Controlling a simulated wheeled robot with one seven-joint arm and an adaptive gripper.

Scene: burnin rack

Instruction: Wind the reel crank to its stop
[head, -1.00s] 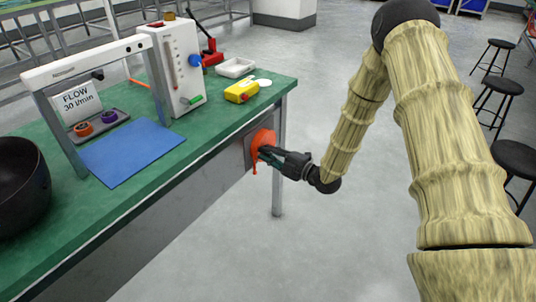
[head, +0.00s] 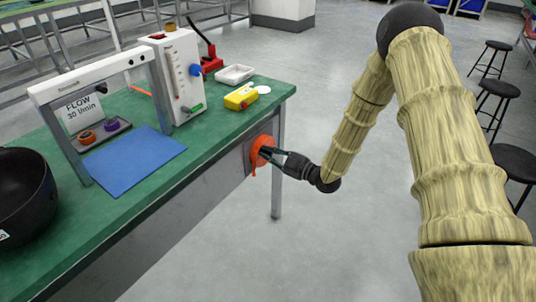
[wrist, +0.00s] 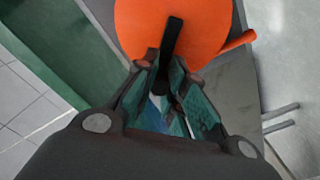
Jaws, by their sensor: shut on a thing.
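The orange reel (head: 262,151) is mounted on the side of the green bench near its right end. In the wrist view the reel (wrist: 172,25) shows as an orange disc with a dark crank arm (wrist: 172,40) across its face and an orange stub at its right edge. My gripper (head: 273,155) is at the reel's face. In the wrist view my gripper (wrist: 170,82) has its fingers closed around the lower end of the dark crank. The fingers hide the grip itself.
The green bench (head: 215,125) carries a white flow meter unit (head: 180,75), a yellow device (head: 241,97), a white tray (head: 235,74), a blue mat (head: 132,160) and a black bowl (head: 25,190). Black stools (head: 515,162) stand at the right. The floor between is clear.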

